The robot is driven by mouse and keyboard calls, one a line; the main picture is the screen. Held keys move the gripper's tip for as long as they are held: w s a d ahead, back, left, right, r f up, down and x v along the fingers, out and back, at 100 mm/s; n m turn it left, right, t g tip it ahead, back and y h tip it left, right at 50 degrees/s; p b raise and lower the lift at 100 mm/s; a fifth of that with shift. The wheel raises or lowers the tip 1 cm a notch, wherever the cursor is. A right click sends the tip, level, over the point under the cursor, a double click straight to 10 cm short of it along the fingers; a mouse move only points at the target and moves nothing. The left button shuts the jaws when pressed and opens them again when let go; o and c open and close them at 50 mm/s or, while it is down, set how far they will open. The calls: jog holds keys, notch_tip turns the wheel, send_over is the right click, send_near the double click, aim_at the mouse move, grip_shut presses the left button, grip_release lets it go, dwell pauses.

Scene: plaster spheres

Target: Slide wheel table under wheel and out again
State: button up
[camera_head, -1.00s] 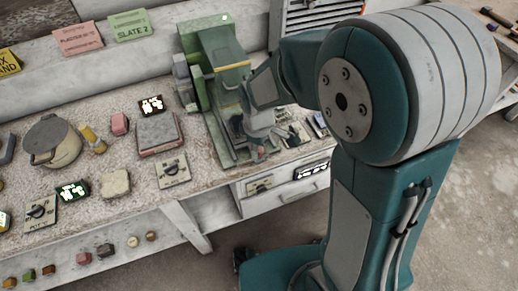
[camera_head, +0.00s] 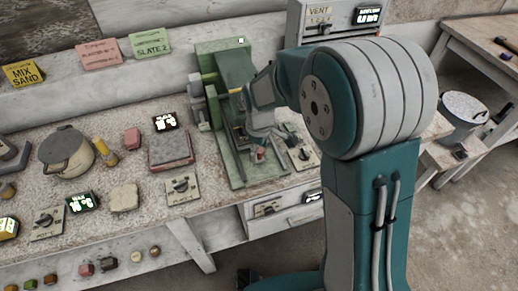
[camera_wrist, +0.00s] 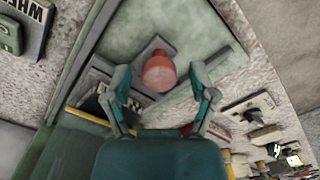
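A green machine (camera_head: 234,68) with a tall block and a flat green bed (camera_head: 236,168) stands on the bench in the head view; I take it to hold the wheel and wheel table. The wheel itself is not clearly seen. My gripper (camera_wrist: 160,80) is open, with a finger on each side of the knob and visible gaps. In the head view my gripper (camera_head: 262,148) is low over the bed, partly hidden by my arm.
Left on the bench are a lidded pot (camera_head: 66,152), a reddish slab (camera_head: 170,150), a dial plate (camera_head: 182,188) and small displays. A grey VENT cabinet (camera_head: 318,20) stands behind. A bucket (camera_head: 462,108) is at right; open floor lies in front.

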jog(key=shift+r, duration=0.1)
notch_tip(320, 180, up, 12)
dwell(0.6)
jog(key=shift+f, duration=0.2)
